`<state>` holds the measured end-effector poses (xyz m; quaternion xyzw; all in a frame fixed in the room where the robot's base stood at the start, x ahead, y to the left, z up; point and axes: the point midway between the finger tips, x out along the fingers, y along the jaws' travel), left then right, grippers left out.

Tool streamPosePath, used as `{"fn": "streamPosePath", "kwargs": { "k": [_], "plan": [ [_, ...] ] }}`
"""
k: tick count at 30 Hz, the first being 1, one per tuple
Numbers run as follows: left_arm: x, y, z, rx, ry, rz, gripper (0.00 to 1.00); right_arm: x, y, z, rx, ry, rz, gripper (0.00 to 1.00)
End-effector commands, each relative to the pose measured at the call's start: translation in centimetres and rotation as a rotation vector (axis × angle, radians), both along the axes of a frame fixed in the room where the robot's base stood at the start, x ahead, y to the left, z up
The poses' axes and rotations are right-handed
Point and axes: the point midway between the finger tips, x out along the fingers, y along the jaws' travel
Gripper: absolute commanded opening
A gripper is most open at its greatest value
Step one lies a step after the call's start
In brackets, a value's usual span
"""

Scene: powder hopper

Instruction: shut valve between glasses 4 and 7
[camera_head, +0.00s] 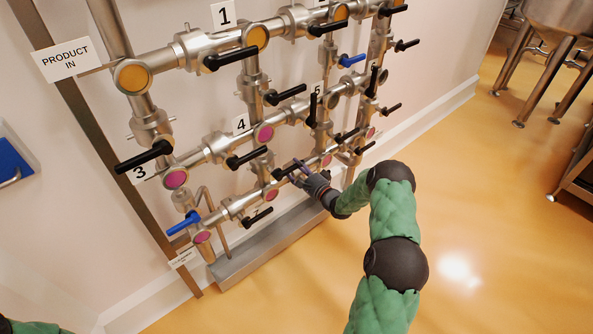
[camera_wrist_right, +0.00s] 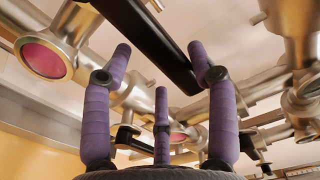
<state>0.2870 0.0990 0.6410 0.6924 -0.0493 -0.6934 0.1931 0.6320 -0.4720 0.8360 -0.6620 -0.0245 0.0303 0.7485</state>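The label 4 (camera_head: 241,124) stands beside a magenta sight glass (camera_head: 264,134) on the middle pipe row. A magenta glass (camera_head: 271,195) sits below it on the lower row; I see no readable 7 on it. Between them a valve with a black handle (camera_head: 284,172) is on the short vertical pipe. My right gripper (camera_head: 301,167) is at the handle's outer end. In the right wrist view a black handle (camera_wrist_right: 150,40) runs between the open purple fingers of the right gripper (camera_wrist_right: 160,50), with no clear grip on it. My left gripper is out of view; part of my left arm shows at bottom left.
Other black handles (camera_head: 246,158) (camera_head: 257,217) lie close by on the neighbouring pipes. A blue handle (camera_head: 184,222) is at lower left. A metal trough (camera_head: 270,245) runs below the pipes. The orange floor on the right is clear, with steel tank legs (camera_head: 545,80) at the back.

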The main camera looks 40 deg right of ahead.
Motion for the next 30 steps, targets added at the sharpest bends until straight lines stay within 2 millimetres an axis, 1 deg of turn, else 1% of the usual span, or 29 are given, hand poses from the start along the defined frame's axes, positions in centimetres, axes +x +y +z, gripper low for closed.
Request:
{"fn": "streamPosePath", "kwargs": {
  "k": [5,12,15,18,21,24,30],
  "plan": [
    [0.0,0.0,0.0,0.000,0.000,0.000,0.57,-2.6,-0.3,-0.1,0.002,0.005,-0.003,0.57],
    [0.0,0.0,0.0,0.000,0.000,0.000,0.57,-7.4,-0.6,-0.1,0.003,0.005,-0.002,0.57],
    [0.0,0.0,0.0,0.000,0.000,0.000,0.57,-9.1,-0.7,-0.1,0.003,0.006,-0.002,0.57],
    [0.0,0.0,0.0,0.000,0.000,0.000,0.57,-10.3,-0.8,-0.1,0.003,0.005,-0.002,0.57],
    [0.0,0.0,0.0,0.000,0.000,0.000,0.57,-11.2,-0.8,-0.2,0.004,0.005,0.000,0.57],
    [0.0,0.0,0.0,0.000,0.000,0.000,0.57,-11.6,-0.8,-0.1,0.003,0.004,-0.001,0.57],
    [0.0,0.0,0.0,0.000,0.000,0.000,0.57,-11.7,-0.8,-0.1,0.003,0.003,0.000,0.57]
  ]
}}
